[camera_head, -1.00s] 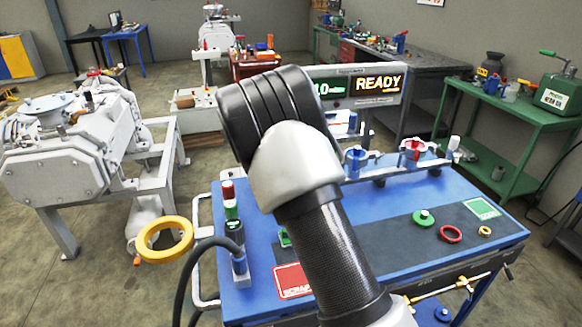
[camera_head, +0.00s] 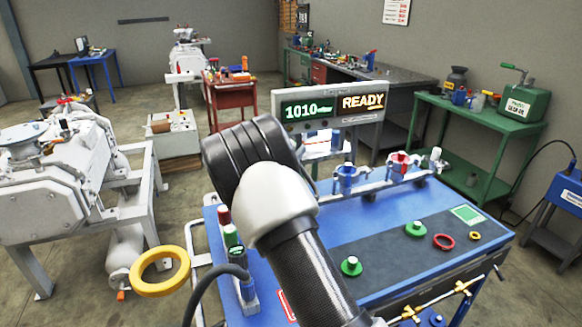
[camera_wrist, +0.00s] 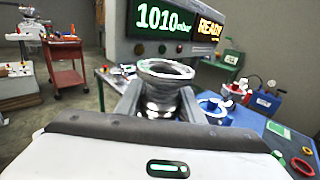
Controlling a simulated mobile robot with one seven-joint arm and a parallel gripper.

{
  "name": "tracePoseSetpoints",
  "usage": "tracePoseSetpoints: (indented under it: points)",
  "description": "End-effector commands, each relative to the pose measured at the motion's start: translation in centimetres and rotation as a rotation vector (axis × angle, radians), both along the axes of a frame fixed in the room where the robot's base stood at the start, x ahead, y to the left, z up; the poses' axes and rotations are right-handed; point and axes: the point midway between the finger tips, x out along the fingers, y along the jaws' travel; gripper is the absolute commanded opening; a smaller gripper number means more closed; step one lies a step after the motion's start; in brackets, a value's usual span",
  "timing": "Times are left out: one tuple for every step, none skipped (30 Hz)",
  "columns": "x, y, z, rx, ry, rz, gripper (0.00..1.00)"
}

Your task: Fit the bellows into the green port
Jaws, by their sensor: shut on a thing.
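My gripper (camera_wrist: 160,105) is shut on the bellows (camera_wrist: 165,72), a shiny silver metal piece with a wide round rim. It is held upright between the two fingers in the wrist view. In the head view the gripper and bellows are hidden behind my arm. The blue bench (camera_head: 370,222) carries a blue clamp (camera_head: 347,178) and a red clamp (camera_head: 402,165) on a metal rail at its back edge. A green flanged piece (camera_head: 351,266) and another green piece (camera_head: 415,229) sit on the dark mat. I cannot tell which part is the green port.
A display panel (camera_head: 330,106) reading 1010 and READY stands behind the bench, close beyond the bellows in the wrist view. A red ring (camera_head: 444,241) and a small yellow ring (camera_head: 475,236) lie on the mat. A yellow handwheel (camera_head: 160,272) stands at left.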

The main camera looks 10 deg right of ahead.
Motion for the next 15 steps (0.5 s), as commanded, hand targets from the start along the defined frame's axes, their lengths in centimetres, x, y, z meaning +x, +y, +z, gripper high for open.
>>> tracePoseSetpoints:
  points:
    - [0.0, 0.0, -0.2, -0.001, -0.003, -0.001, 0.05]
    - [0.0, 0.0, -0.3, -0.001, -0.003, -0.001, 0.05]
    - [0.0, 0.0, -0.7, -0.002, -0.002, -0.001, 0.05]
    - [0.0, 0.0, -1.0, -0.001, -0.002, -0.001, 0.05]
    - [0.0, 0.0, -1.5, -0.001, -0.001, -0.001, 0.05]
    - [0.0, -0.1, -2.1, -0.001, -0.001, -0.001, 0.05]
    - [0.0, -0.1, -2.5, -0.001, -0.001, -0.001, 0.05]
    - [0.0, -0.1, -3.0, -0.001, 0.0, -0.001, 0.05]
    - [0.0, 0.0, -3.5, -0.002, -0.001, -0.001, 0.05]
    - [0.0, 0.0, -3.7, -0.002, -0.002, -0.001, 0.05]
    - [0.0, 0.0, -3.8, -0.001, -0.004, 0.0, 0.05]
    - [0.0, 0.0, -3.9, 0.0, -0.005, 0.0, 0.05]
    - [0.0, 0.0, -3.8, 0.0, -0.005, 0.0, 0.05]
    - [0.0, 0.0, -3.8, 0.0, -0.005, 0.0, 0.05]
    - [0.0, 0.0, -3.8, 0.0, -0.005, 0.0, 0.05]
